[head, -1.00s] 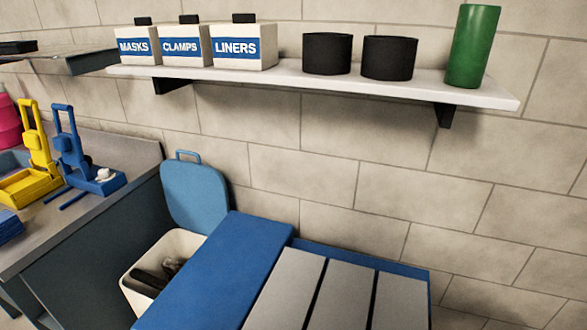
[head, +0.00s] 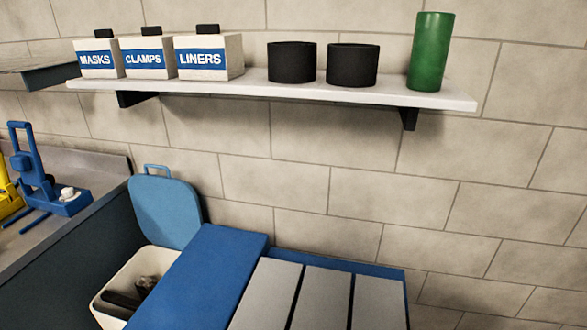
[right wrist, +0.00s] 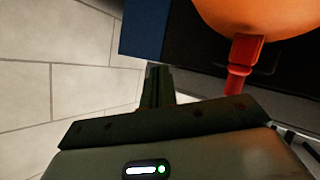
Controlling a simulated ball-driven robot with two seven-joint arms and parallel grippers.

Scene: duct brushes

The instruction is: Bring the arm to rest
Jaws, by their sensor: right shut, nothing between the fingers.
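My right gripper (right wrist: 157,80) shows only in the right wrist view. Its fingers are shut together with nothing between them. They point toward the lower edge of a dark blue surface (right wrist: 141,32). A round orange thing (right wrist: 262,12) with a red stem (right wrist: 240,65) is to the right of the fingers, apart from them in the picture. Neither of my arms shows in the head view, and my left gripper is not in view.
In the head view a white shelf (head: 440,98) holds labelled boxes, two black cups and a green cylinder (head: 431,52). Below are an open white bin (head: 158,262), a blue panel (head: 195,285) and grey slats (head: 322,297). A blue device (head: 50,190) stands on the left bench.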

